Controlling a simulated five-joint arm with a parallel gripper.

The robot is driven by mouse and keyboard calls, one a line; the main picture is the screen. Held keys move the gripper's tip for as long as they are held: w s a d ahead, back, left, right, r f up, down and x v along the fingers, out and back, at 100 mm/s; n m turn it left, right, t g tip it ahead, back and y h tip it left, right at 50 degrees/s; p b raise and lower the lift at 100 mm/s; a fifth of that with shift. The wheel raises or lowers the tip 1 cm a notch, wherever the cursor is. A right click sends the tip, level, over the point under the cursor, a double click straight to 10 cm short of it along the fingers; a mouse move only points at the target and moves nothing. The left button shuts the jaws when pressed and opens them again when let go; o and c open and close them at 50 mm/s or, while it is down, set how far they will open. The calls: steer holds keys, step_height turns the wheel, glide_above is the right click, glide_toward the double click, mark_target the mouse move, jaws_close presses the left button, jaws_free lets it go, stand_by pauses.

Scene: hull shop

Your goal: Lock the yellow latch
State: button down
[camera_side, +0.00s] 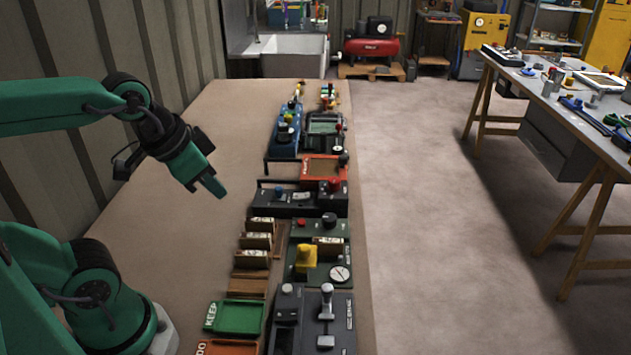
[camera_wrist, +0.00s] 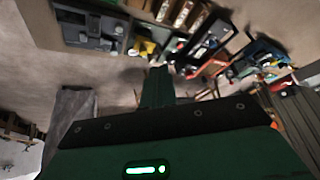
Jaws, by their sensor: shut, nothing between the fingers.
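The yellow latch (camera_side: 306,257) is a chunky yellow piece standing on a dark green panel (camera_side: 303,275) with a round white gauge. In the wrist view a small yellow patch (camera_wrist: 147,47) appears just beyond my fingertips, probably the same latch. I cannot tell from these views whether it is locked. My gripper (camera_side: 215,189) is green, shut and empty. It is in the air over the bare left part of the table, up and left of the latch and clear of it. Its shut fingers (camera_wrist: 158,75) also show in the wrist view.
A grey panel with an upright lever (camera_side: 326,303) sits in front of the latch panel. Wooden slots with cards (camera_side: 258,240) and a green KEEP tray (camera_side: 234,317) lie to its left. A black panel with a blue knob (camera_side: 300,196) is behind. The table's left part (camera_side: 205,250) is free.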

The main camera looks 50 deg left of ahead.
steer(key=w+d+f+m+g, duration=0.1)
steer(key=w+d+f+m, duration=0.1)
steer(key=m, duration=1.5)
steer(key=w+d+f+m+g, duration=0.1)
steer(key=d+f+m, duration=0.3)
steer(key=m, duration=1.3)
steer(key=shift+w+d+f+g+h, duration=0.3)
steer(key=shift+w+d+f+g, duration=0.1)
steer(key=shift+w+f, duration=0.25)
steer(key=shift+f, duration=0.1)
glide_toward(298, 263)
steer(key=shift+s+d+f, duration=0.1)
steer(key=shift+s+f, duration=0.4)
steer(key=shift+f, duration=0.35)
steer(key=shift+s+f, duration=0.45)
steer(key=shift+f, duration=0.4)
steer(key=shift+s+d+f, duration=0.1)
steer(key=shift+s+f, duration=0.4)
steer(key=shift+f, duration=0.3)
steer(key=shift+w, duration=2)
